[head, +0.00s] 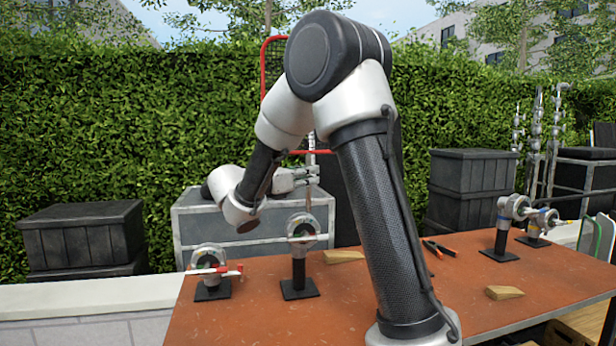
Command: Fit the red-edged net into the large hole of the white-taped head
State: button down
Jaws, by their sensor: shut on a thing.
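The red-edged net (264,70) stands upright behind my arm, which hides much of it. Its red edge shows at the upper left and as a low bar. A metal pin (311,160) hangs below that bar. My gripper (314,175) is shut on the net at this pin, above and behind the table. The gripper and this head are apart.
A red-marked head (208,258) stands at the table's left; two more heads (510,207) (541,220) stand at the far right. Grey cases and a hedge are behind.

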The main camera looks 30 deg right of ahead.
aim_at(308, 204)
jog(key=shift+f, duration=0.25)
jog(key=shift+f, duration=1.55)
jog(key=shift+f, duration=0.3)
jog(key=shift+f, duration=1.75)
jog(key=shift+f, duration=0.25)
jog(key=c, duration=1.4)
grip_release()
jog(key=a, duration=0.4)
jog(key=s+a, duration=0.1)
jog(key=a, duration=0.3)
jog(key=s+a, duration=0.1)
jog(key=a, duration=0.2)
jog(key=shift+s+a, duration=0.15)
jog(key=shift+a, duration=0.25)
